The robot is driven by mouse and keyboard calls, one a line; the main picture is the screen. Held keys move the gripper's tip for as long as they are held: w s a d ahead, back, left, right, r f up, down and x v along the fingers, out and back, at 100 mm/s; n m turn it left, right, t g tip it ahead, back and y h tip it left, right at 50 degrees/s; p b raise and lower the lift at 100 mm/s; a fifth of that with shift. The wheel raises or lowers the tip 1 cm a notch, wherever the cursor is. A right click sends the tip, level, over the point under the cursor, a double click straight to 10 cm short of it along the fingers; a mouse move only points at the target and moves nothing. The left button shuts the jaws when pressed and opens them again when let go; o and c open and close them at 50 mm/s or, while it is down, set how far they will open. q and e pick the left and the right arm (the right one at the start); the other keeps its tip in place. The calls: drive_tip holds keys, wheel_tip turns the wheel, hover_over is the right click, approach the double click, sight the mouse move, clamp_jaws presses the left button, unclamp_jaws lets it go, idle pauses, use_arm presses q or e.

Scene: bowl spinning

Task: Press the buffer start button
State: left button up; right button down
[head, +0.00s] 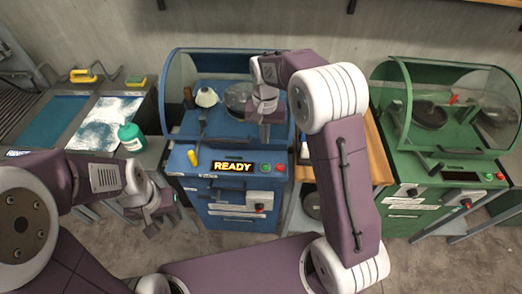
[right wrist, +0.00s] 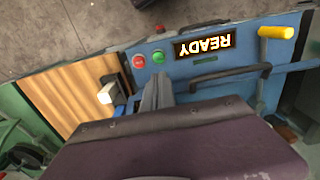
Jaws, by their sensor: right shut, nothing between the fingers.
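The blue machine (head: 222,190) stands in the middle of the head view, its display (head: 233,167) lit with READY. A green button (head: 265,168) and a red button (head: 280,168) sit just right of the display. In the right wrist view the panel is upside down, with the green button (right wrist: 158,57) between the red button (right wrist: 139,61) and the display (right wrist: 205,46). My right gripper (head: 265,137) is shut and empty above the panel; its fingers (right wrist: 157,92) point towards the green button, apart from it. My left gripper (head: 158,218) hangs at the lower left, away from the buttons; its opening is unclear.
A green machine (head: 445,150) stands on the right, beyond a wooden board (head: 376,150). A teal-and-white bottle (head: 131,138) stands on the left bench.

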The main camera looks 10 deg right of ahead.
sight(265, 165)
drive_tip(key=f, duration=0.7)
drive_tip(key=f+p, duration=0.1)
drive_tip(key=f, duration=0.6)
drive_tip(key=shift+w+d+f, duration=0.1)
drive_tip(key=shift+d, duration=0.1)
